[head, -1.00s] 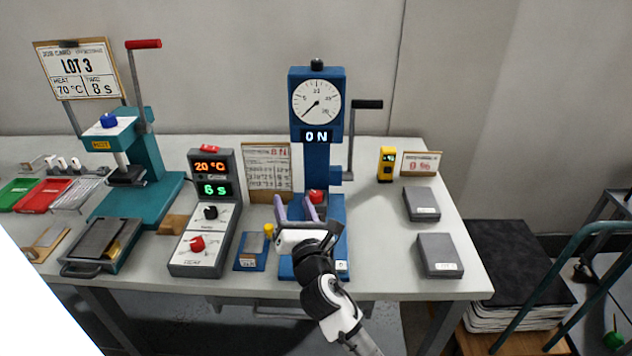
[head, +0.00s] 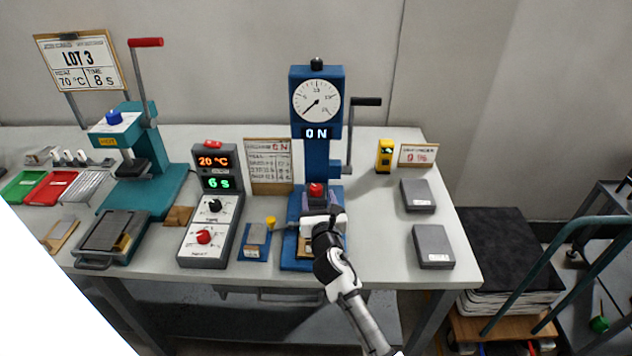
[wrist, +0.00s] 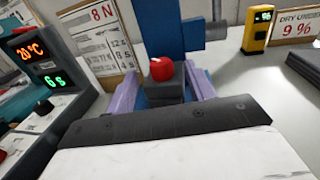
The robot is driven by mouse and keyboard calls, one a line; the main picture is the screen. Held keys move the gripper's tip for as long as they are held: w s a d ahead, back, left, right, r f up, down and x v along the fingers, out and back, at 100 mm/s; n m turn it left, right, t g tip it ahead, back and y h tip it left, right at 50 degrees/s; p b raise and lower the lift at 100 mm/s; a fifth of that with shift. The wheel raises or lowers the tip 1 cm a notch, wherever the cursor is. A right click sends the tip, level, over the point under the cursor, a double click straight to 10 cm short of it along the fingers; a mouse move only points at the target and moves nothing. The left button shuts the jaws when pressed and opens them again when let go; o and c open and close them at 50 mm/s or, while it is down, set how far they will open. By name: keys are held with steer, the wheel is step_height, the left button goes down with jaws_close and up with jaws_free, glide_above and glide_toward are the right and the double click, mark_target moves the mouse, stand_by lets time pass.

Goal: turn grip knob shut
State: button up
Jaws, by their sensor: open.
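The blue tester (head: 309,160) has a round dial and a display reading "ON". A red knob (head: 316,190) sits on a dark block low at its front; it looks like the grip knob. In the wrist view the red knob (wrist: 161,69) shows ahead, with the dark block (wrist: 163,92) under it. My gripper (head: 318,203) is in front of the block. In the wrist view my gripper (wrist: 162,78) is open, its lavender fingers on either side of the block and knob. Contact cannot be told. The block's lower part is hidden by my gripper.
Left of the tester stand a small blue stand (head: 254,243), a controller box (head: 213,210) with its own red knob, and a teal press (head: 140,170). Two grey boxes (head: 433,247) lie at right. A yellow meter (head: 384,156) stands behind.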

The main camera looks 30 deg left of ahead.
mark_target(317, 191)
steer(key=shift+p+x, duration=0.45)
steer(key=shift+x, duration=2.4)
steer(key=c, duration=1)
